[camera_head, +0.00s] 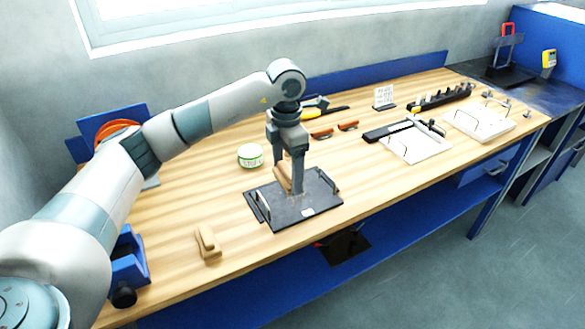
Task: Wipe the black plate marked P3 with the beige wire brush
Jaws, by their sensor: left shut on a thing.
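The black plate (322,199) lies flat on the wooden workbench, with wire handles at its sides and a small pale label near its front edge. The label's marking is too small to read. My left gripper (291,178) points down over the plate and is shut on the beige wire brush (283,178). The brush is low over the plate's middle and partly hidden by the fingers. I cannot tell whether its bristles touch the plate. My right gripper is out of view.
A beige block-like object (208,243) lies at the front left of the workbench (180,210). A green-white round tin (250,156) stands behind the plate. White trays (479,122) and several tools are to the right. A blue vise-like fixture (128,262) is at left.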

